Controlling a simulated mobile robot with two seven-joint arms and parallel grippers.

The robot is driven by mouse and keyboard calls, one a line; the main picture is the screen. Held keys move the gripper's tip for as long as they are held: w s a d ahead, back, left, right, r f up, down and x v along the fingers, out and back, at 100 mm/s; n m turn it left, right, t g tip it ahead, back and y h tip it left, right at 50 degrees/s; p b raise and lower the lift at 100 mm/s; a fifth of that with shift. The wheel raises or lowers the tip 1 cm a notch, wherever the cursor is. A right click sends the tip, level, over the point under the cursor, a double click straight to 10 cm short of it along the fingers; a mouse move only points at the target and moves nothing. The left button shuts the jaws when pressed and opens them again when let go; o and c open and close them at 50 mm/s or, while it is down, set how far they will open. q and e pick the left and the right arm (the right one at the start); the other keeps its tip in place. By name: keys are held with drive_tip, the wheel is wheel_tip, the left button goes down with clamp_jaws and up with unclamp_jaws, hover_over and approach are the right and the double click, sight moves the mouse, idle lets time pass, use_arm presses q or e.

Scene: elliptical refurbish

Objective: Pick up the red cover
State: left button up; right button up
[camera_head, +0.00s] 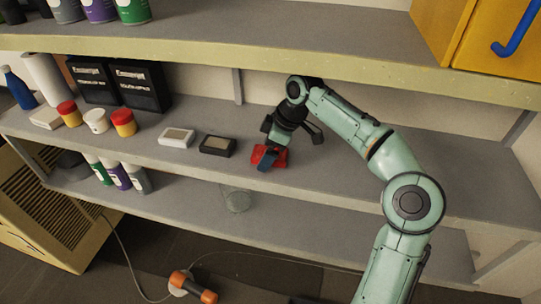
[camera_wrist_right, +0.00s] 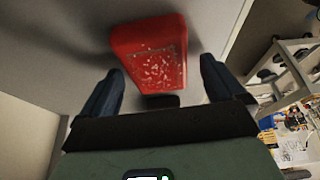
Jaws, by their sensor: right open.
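The red cover (camera_head: 258,152) is on the middle shelf in the head view, partly hidden by my right gripper (camera_head: 270,158). In the right wrist view the red cover (camera_wrist_right: 150,45) is a red block with a worn, speckled face. My right gripper (camera_wrist_right: 160,76) is open, with one dark blue finger on each side of the cover's near end. The cover lies just beyond and between the fingertips; I cannot tell whether they touch it. My left gripper is in neither view.
A black box (camera_head: 217,146) and a white box (camera_head: 176,138) lie left of the cover on the middle shelf (camera_head: 340,175). Red-and-yellow jars (camera_head: 123,123) stand farther left. The upper shelf (camera_head: 290,55) overhangs my right arm. The shelf right of my gripper is clear.

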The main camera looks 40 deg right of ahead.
drive_tip(key=shift+w, duration=0.2)
drive_tip(key=shift+f, duration=0.1)
drive_tip(key=shift+s, duration=0.1)
drive_tip(key=c, duration=1.3)
drive_tip(key=shift+r, duration=0.2)
